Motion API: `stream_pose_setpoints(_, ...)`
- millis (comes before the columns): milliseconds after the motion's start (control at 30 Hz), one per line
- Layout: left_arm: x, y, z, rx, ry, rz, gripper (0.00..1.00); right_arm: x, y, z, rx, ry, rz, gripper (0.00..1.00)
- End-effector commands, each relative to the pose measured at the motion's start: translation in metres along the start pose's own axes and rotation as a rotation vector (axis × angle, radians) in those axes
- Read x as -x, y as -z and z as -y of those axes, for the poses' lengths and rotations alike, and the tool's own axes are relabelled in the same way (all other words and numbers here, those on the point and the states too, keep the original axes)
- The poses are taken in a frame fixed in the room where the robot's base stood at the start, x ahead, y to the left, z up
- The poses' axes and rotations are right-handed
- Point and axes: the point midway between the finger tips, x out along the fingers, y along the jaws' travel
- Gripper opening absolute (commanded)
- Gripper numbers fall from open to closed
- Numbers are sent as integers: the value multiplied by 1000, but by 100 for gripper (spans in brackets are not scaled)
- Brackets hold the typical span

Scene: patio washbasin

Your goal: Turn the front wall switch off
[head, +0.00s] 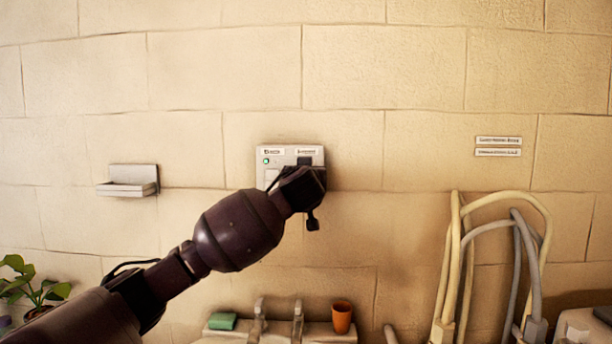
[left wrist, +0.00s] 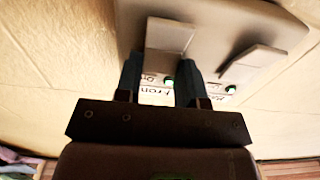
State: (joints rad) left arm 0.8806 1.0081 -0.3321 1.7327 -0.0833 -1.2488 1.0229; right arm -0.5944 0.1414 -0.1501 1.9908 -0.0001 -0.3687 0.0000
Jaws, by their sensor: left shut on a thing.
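The pale switch panel (head: 290,151) is on the stone wall, with small labels along its top and one green light visible at its left. My left gripper (head: 304,165) is at the panel and hides its right and lower parts. In the left wrist view the panel looks upside down. There my left gripper (left wrist: 159,62) has one finger on each side of the front wall switch (left wrist: 170,36), shut on it. A label reading "Fron" and a lit green light sit by this switch. A second switch (left wrist: 254,58) with a green light is to its right. My right gripper is not in view.
A wall soap dish (head: 128,188) is left of the panel. Below is a basin ledge with a green sponge (head: 222,321), taps (head: 278,322) and an orange cup (head: 342,317). Looped hoses (head: 495,260) hang at right. A plant (head: 30,286) stands at lower left.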

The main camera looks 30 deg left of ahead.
Motion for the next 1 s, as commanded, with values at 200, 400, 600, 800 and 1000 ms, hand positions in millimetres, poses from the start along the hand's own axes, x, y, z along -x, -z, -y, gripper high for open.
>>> stream_pose_setpoints(200,2,-7,-2,6,-5,-83,12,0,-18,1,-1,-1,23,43)
stream_pose_setpoints(400,3,-13,-2,2,-1,-208,12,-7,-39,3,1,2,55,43)
stream_pose_setpoints(600,5,-9,0,2,0,-274,12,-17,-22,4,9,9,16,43)
stream_pose_setpoints(800,6,-6,1,1,2,-282,12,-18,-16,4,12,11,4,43)
stream_pose_setpoints(1000,6,-6,1,1,2,-281,47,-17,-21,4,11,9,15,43)
